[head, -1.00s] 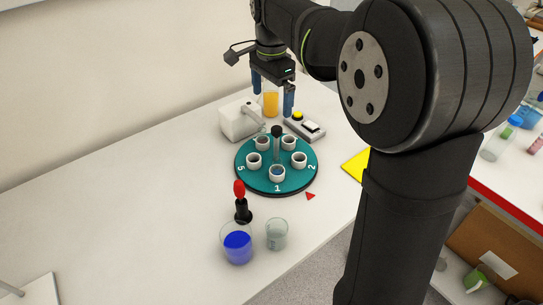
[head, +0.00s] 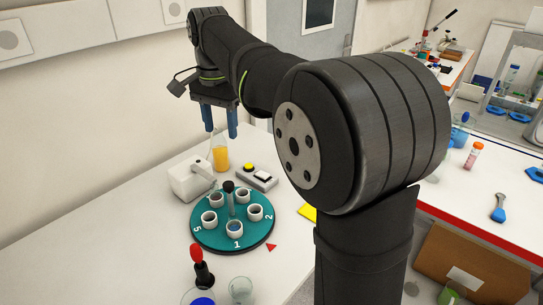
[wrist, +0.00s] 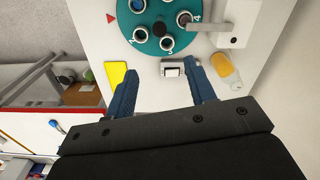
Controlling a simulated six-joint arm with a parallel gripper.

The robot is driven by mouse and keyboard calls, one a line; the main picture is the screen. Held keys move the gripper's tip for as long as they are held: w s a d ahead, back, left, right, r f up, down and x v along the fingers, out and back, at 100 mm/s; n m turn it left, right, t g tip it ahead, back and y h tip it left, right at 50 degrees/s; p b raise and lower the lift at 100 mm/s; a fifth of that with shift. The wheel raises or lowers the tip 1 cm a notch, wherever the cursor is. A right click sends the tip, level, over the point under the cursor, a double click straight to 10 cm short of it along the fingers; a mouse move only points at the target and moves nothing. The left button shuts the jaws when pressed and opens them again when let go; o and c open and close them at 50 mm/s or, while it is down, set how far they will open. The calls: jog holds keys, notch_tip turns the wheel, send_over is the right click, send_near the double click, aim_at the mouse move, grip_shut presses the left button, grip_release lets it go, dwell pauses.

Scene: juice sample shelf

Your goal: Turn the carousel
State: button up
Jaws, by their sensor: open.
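The carousel (head: 216,239) is a round teal disc on the white bench. Several white cups stand on it, and numbers 5, 1 and 2 show along its near rim. Number 1 faces front, a little left of a red triangle (head: 271,247) on the bench. My gripper (head: 221,130) is open and empty, with two blue fingers in the air beyond the carousel. In the wrist view, my gripper (wrist: 161,75) points down and the carousel (wrist: 130,24) is at the top, partly cut off.
A beaker of orange liquid (head: 220,158), a white device (head: 188,181) and a small box with a yellow button (head: 249,167) stand behind the carousel. A yellow sheet (head: 307,211) lies right.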

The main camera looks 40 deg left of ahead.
aim_at(228, 184)
notch_tip(228, 184, down, 17)
jog(key=shift+f, duration=0.1)
dwell(0.4)
grip_shut()
